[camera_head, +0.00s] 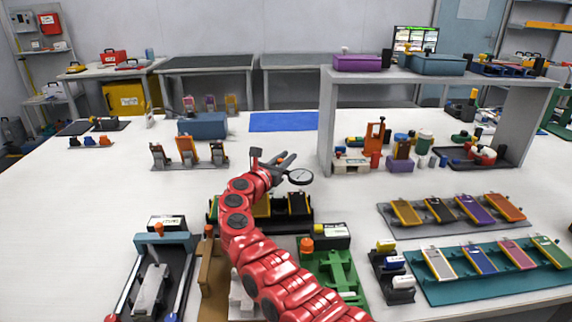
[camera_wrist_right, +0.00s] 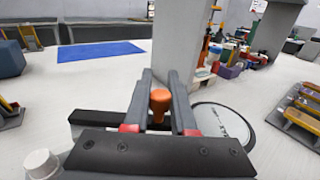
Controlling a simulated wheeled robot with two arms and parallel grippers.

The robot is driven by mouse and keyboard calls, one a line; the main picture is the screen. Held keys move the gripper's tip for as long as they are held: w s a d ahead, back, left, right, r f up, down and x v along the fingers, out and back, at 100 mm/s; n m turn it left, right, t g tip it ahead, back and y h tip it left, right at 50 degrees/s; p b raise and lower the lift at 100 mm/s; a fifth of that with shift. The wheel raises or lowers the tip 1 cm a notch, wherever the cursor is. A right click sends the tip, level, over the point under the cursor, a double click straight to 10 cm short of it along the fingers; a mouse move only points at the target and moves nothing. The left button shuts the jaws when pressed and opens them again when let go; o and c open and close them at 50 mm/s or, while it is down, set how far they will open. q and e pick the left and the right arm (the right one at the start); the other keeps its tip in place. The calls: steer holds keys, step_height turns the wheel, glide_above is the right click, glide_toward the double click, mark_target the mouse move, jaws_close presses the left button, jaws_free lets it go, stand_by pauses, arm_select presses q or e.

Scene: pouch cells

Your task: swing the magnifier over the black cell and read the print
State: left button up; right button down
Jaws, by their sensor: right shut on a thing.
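My right gripper (camera_head: 284,160) is shut on the orange knob (camera_wrist_right: 158,104) of the magnifier, with one finger on each side of it. The magnifier's round lens (camera_head: 300,177) is beside the gripper, over the right end of a dark rack. The black cell (camera_head: 298,203) leans in the rack just below the lens in the head view. A yellow cell (camera_head: 262,208) is to its left. My red arm hides the rack's left part. My left gripper is out of view.
A grey shelf (camera_head: 328,120) stands to the right behind the gripper. Racks of coloured cells (camera_head: 440,263) fill the right front. A green fixture (camera_head: 335,268) and a grey-blue press (camera_head: 165,240) stand in front.

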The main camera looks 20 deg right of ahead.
stand_by(0.4)
steer(key=c, duration=0.7)
jaws_free()
steer(key=shift+s+a+r+p, duration=0.8)
steer(key=shift+s+p, duration=0.45)
steer(key=shift+s, duration=1.35)
steer(key=shift+s+a+r+p, duration=0.75)
steer(key=shift+s+p, duration=0.55)
steer(key=shift+s, duration=1.25)
steer(key=shift+s+a+r+p, duration=0.6)
steer(key=shift+s+r+p, duration=0.5)
steer(key=shift+s, duration=1.5)
steer(key=shift+f, duration=0.15)
